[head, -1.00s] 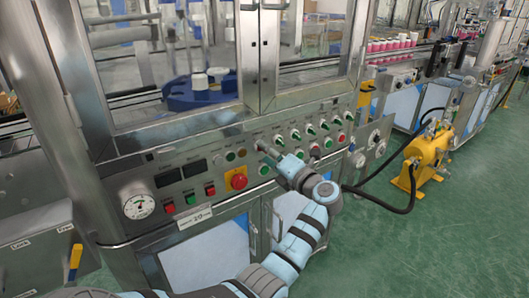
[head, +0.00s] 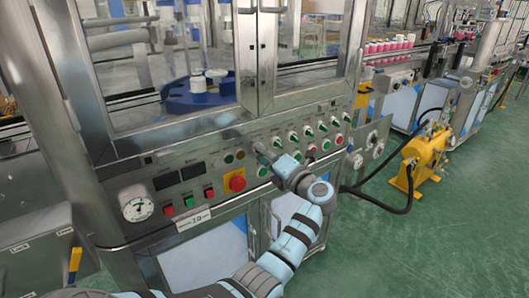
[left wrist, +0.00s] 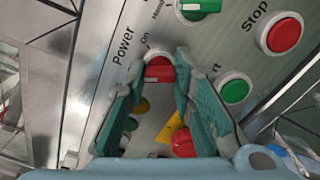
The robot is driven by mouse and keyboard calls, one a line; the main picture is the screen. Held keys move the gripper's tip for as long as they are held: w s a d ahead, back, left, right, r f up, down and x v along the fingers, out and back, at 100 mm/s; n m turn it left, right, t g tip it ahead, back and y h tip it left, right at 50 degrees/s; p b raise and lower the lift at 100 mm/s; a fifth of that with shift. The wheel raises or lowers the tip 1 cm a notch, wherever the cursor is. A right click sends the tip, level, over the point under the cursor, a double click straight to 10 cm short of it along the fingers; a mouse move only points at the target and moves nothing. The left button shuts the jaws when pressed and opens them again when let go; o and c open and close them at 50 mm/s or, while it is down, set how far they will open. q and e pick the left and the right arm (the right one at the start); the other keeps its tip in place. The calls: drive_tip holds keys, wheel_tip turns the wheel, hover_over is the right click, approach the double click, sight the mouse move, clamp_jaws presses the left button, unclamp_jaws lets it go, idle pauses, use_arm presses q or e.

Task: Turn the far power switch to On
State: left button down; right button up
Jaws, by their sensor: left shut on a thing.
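The red power switch (left wrist: 158,69) shows in the left wrist view, with the words "Power" and "On" printed beside it on the metal panel. My left gripper (left wrist: 160,64) has a finger on each side of this switch and is shut on it. In the head view, my left gripper (head: 263,152) reaches the control panel (head: 215,165) and covers the switch there. How far the switch is turned is hard to tell. My right gripper is not in view.
A green selector (left wrist: 200,8), a red Stop button (left wrist: 284,34) and a green button (left wrist: 235,89) are close to the fingers. In the head view, a red emergency button (head: 235,183) is left of the gripper. A yellow pump (head: 421,160) stands on the floor at right.

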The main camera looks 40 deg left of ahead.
use_arm(q)
drive_tip(key=shift+m+p, duration=5.4)
drive_tip(key=shift+m, duration=0.3)
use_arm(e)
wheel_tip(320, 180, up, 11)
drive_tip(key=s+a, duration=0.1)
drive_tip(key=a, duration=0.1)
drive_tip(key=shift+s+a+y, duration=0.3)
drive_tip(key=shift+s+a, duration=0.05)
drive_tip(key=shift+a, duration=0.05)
use_arm(q)
drive_tip(key=shift+f, duration=0.1)
drive_tip(key=c, duration=1.4)
unclamp_jaws()
drive_tip(key=shift+d, duration=0.1)
drive_tip(key=shift+o, duration=0.2)
